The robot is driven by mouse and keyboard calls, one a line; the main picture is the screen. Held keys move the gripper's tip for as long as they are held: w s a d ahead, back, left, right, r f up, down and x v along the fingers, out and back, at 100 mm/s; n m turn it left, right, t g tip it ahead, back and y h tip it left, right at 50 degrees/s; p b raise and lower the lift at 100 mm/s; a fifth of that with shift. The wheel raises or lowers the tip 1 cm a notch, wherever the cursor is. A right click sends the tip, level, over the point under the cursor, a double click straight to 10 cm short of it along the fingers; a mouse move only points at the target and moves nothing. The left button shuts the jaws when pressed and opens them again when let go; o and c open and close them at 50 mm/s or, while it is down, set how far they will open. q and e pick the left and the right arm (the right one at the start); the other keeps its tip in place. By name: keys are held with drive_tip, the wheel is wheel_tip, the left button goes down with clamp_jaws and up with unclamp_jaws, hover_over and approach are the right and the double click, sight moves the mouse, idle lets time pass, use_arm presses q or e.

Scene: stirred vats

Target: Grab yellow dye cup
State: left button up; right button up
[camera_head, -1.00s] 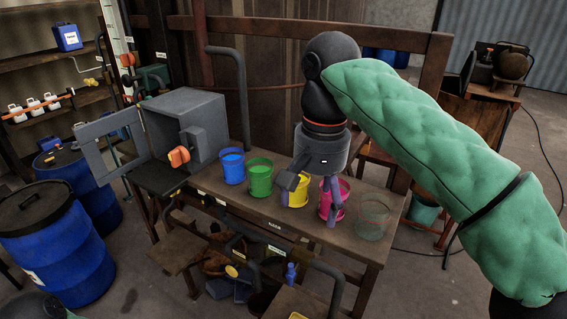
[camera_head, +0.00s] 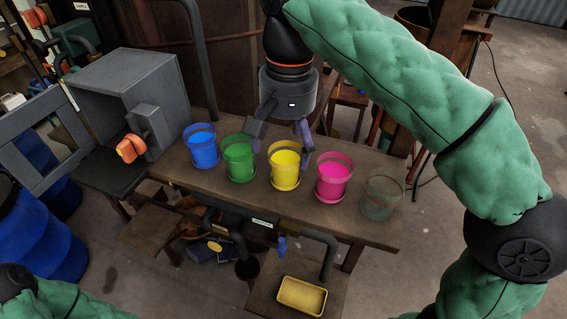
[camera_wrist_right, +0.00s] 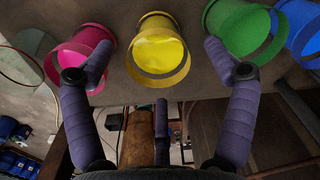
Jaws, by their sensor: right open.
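The yellow dye cup (camera_head: 285,172) stands upright on the wooden bench, in the middle of a row of cups. It also shows in the right wrist view (camera_wrist_right: 158,50). My right gripper (camera_head: 280,138) points down from behind the cup, its fingers apart near the cup's rim. In the right wrist view my right gripper (camera_wrist_right: 158,62) is open and empty, with one finger toward the pink cup and the other toward the green one. The yellow cup lies ahead between the fingers; no contact is clear. My left gripper is out of view.
The green cup (camera_head: 238,160) and blue cup (camera_head: 202,146) stand left of the yellow cup; the pink cup (camera_head: 333,178) and a clear cup (camera_head: 381,196) stand right. A grey open-doored box (camera_head: 120,85) is at the left. A yellow tray (camera_head: 302,296) sits lower in front.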

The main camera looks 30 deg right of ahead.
sight(287, 153)
drive_tip(key=f, duration=0.4)
drive_tip(key=shift+s, duration=0.25)
drive_tip(key=shift+w+f, duration=0.25)
drive_tip(key=shift+f, duration=0.3)
drive_tip(key=shift+s, duration=0.1)
drive_tip(key=c, duration=1.4)
